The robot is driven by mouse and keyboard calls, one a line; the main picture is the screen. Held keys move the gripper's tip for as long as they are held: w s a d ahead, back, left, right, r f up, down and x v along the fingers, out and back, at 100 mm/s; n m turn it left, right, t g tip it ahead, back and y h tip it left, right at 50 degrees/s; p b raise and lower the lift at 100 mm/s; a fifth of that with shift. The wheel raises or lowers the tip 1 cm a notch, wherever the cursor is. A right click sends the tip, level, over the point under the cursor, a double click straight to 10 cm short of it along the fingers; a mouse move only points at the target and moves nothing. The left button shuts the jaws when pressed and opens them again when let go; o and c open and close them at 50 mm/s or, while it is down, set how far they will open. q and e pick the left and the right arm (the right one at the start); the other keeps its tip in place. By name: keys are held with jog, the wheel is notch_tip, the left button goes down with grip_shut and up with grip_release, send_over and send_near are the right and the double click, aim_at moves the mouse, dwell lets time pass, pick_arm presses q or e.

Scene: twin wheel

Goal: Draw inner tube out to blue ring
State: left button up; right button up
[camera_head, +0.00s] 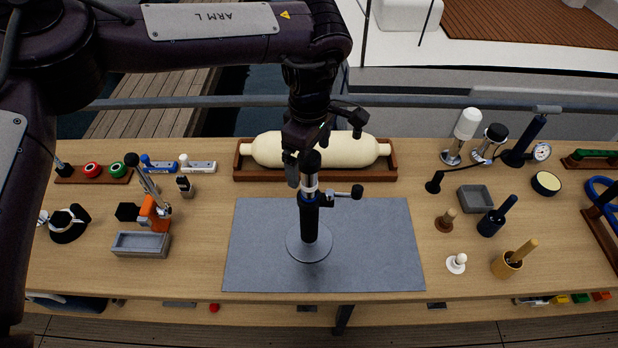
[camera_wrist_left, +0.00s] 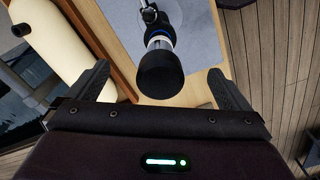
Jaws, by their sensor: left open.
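A telescoping post stands upright on a round grey base (camera_head: 309,243). Its black outer tube (camera_head: 309,220) has a clamp with a side lever (camera_head: 345,193). A short length of pale inner tube (camera_head: 310,182) shows above it, topped by a black cap (camera_head: 312,160). A blue ring (camera_head: 309,197) shows at the lower end of the pale part, and also in the left wrist view (camera_wrist_left: 158,33). My left gripper (camera_head: 322,148) is open at the post's top; in the left wrist view the cap (camera_wrist_left: 160,75) appears between its fingers, without visible grip. My right gripper is out of view.
The post stands on a grey mat (camera_head: 260,270) with bare room around it. A cream cylinder in a wooden cradle (camera_head: 315,173) lies close behind. Small tools and a grey tray (camera_head: 141,245) stand left; cups, brushes and lamps (camera_head: 459,135) stand right.

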pick_arm(q)
jog(key=shift+r, duration=0.15)
jog(key=shift+r, duration=3.4)
jog(key=shift+r, duration=0.2)
notch_tip(320, 180, up, 7)
jog(key=shift+r+b, duration=0.2)
jog(key=shift+b, duration=0.2)
